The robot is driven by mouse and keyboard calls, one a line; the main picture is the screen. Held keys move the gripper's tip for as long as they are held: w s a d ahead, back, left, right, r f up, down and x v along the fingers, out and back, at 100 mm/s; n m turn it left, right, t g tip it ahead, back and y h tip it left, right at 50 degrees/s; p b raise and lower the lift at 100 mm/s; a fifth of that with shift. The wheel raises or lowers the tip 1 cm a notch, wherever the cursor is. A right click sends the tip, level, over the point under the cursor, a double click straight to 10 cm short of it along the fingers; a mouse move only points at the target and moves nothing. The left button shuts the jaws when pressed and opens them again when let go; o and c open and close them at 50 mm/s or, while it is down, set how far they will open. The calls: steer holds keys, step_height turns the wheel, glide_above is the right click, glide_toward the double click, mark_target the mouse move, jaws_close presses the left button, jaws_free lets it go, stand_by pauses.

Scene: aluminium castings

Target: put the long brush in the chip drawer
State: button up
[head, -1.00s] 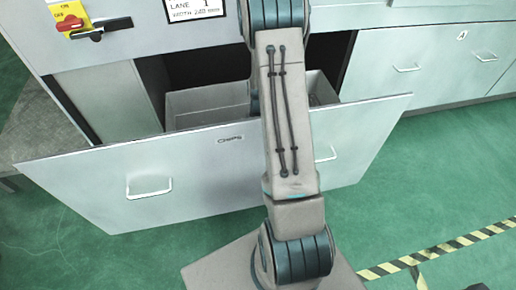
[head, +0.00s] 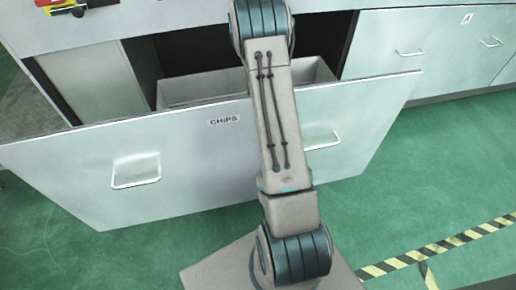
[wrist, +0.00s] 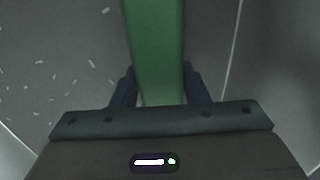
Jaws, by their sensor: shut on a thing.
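The chip drawer (head: 75,165) is pulled out, with a "CHIPS" label and handles on its front. Its grey box shows behind the front, partly hidden by my arm. In the wrist view my gripper (wrist: 158,88) is shut on a flat green piece, seemingly part of the long brush (wrist: 157,40). The piece runs up out of the picture, and its far end is not seen. Behind it are grey surfaces with small pale chips, which look like the drawer's inside. My gripper and the brush do not show in the head view.
Closed cabinet drawers (head: 440,40) with handles stand at the right. A red and yellow switch (head: 55,5) is at the top left. The green floor (head: 420,180) is open at the right, with yellow-black tape (head: 440,247) on it.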

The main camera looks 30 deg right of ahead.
step_height(320, 180, down, 2)
steer(key=shift+f, duration=0.1)
steer(key=o, duration=0.6)
steer(key=shift+f+b, duration=0.1)
steer(key=shift+b, duration=0.2)
steer(key=o, duration=0.4)
steer(key=shift+r, duration=0.2)
step_height(320, 180, up, 12)
steer(key=p, duration=0.4)
